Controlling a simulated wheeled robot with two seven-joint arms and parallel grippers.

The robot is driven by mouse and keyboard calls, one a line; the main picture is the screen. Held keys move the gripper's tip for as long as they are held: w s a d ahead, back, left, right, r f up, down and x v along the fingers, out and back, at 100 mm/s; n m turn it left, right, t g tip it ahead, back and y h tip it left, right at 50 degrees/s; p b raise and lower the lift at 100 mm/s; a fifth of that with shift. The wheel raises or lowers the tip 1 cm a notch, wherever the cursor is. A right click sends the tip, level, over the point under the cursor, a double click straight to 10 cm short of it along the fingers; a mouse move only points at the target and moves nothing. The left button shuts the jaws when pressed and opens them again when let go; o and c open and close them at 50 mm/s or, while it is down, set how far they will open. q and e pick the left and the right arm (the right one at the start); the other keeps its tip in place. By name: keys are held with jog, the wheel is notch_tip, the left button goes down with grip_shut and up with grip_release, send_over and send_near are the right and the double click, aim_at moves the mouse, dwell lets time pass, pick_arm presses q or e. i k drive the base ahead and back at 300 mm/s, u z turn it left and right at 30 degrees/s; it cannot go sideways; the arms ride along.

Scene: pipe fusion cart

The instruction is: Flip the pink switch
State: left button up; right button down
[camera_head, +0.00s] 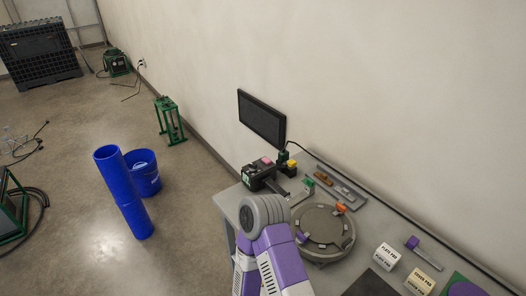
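A small pink piece (266,160), which looks like the pink switch, sits on top of a dark boxy device (256,178) at the back left end of the grey table. It is too small to tell its position. One of my arms, purple and white with a grey ribbed joint, comes up from the bottom middle and ends in view just in front of the device, apart from the pink piece in the picture. I cannot make out either gripper.
A yellow-topped piece (291,164) stands just right of the device. A round grey fixture (325,232), white labelled boxes (387,256) and a tool tray (341,184) share the table. A black monitor (262,118) is on the wall.

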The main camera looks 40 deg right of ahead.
aim_at(267, 161)
jog(key=i, duration=0.3)
jog(key=z, duration=0.85)
